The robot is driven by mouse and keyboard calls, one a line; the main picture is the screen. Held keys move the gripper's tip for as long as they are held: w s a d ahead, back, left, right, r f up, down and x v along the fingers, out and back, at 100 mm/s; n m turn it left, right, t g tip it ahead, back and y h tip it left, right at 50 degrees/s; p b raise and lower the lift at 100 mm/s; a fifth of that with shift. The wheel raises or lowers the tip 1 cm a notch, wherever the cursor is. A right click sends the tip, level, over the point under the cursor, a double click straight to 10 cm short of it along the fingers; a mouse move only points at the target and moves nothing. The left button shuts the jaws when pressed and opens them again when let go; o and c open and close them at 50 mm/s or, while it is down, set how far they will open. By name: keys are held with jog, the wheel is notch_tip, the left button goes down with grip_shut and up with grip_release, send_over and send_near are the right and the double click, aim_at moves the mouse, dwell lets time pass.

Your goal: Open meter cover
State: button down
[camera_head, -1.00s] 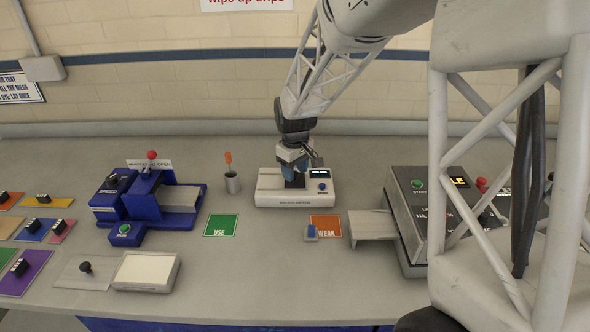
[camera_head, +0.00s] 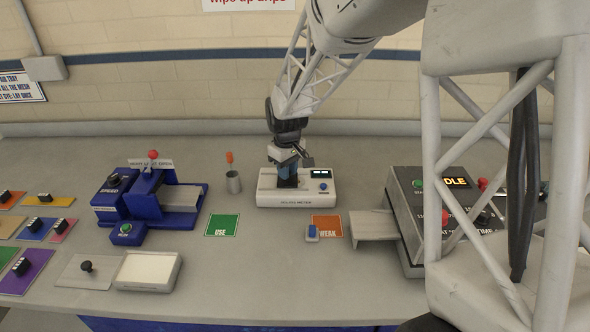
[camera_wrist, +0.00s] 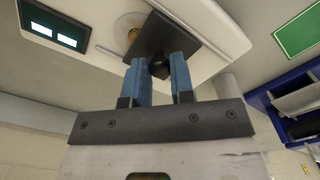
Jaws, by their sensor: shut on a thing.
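The white meter (camera_head: 296,201) stands on the bench near the middle, with a lit display and a blue button on its right. In the wrist view its pale body (camera_wrist: 218,42) fills the top. My gripper (camera_head: 288,184) is over the left-middle of the meter. In the wrist view its blue fingers (camera_wrist: 162,75) are shut on the black knob (camera_wrist: 159,66) of a dark square cover (camera_wrist: 161,35). A round white recess with a brassy centre (camera_wrist: 133,34) shows beside the cover. The cover looks raised or tilted; whether it still touches the meter is unclear.
A cup with an orange-handled tool (camera_head: 233,182) and a blue machine (camera_head: 165,196) stand left. The green USE card (camera_head: 222,226) and orange WEAK card (camera_head: 327,225) lie in front. A grey machine (camera_head: 408,214) stands right. The front middle bench is clear.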

jog(key=a, duration=0.4)
jog(key=c, duration=1)
grip_release()
jog(key=shift+r, duration=0.1)
notch_tip(320, 180, up, 8)
jog(key=shift+f, duration=0.2)
